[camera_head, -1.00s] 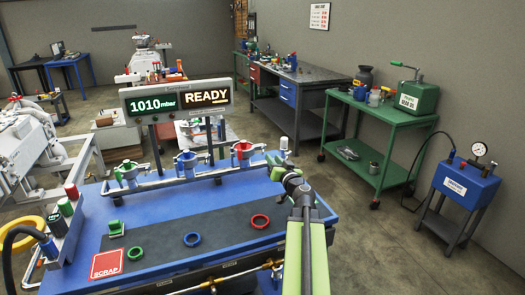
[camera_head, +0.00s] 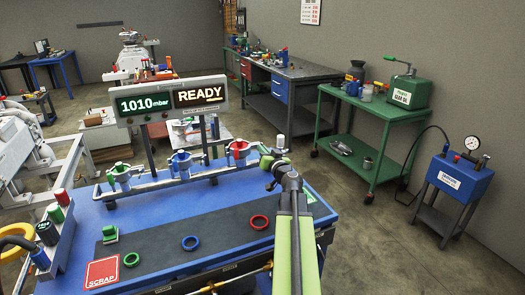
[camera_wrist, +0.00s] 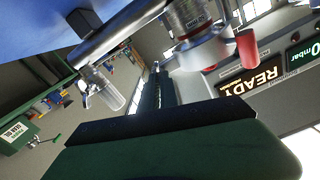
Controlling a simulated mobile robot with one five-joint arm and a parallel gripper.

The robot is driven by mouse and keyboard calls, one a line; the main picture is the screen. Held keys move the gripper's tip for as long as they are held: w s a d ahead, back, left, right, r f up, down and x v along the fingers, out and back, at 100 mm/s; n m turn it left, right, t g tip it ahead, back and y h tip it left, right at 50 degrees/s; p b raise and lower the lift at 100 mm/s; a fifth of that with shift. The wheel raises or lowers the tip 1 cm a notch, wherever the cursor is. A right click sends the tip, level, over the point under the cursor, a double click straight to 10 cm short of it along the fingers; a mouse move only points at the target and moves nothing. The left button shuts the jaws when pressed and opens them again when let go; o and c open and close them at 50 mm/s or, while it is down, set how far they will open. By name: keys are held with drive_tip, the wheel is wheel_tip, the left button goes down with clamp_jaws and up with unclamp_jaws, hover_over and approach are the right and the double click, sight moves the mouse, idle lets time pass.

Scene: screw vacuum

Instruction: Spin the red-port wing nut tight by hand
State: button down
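The red port (camera_head: 238,150) stands at the right end of the row of ports on the blue bench. Its wing nut is too small to make out in the head view. A dark part of my gripper (camera_wrist: 160,92) points up towards the fitting. Nothing is visibly held, and the finger gap is not clear.
Blue (camera_head: 181,163) and green (camera_head: 122,175) ports stand further left. Red (camera_head: 259,222), blue (camera_head: 190,243) and green (camera_head: 131,259) rings lie on the dark mat (camera_head: 160,245). The display (camera_head: 172,98) behind reads 1010 mbar, READY. A clear cup-like part (camera_wrist: 104,92) shows in the wrist view.

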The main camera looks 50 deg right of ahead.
idle(0.3)
drive_tip(key=shift+s+m, duration=0.1)
drive_tip(key=shift+m, duration=1.1)
drive_tip(key=c, duration=1.6)
unclamp_jaws()
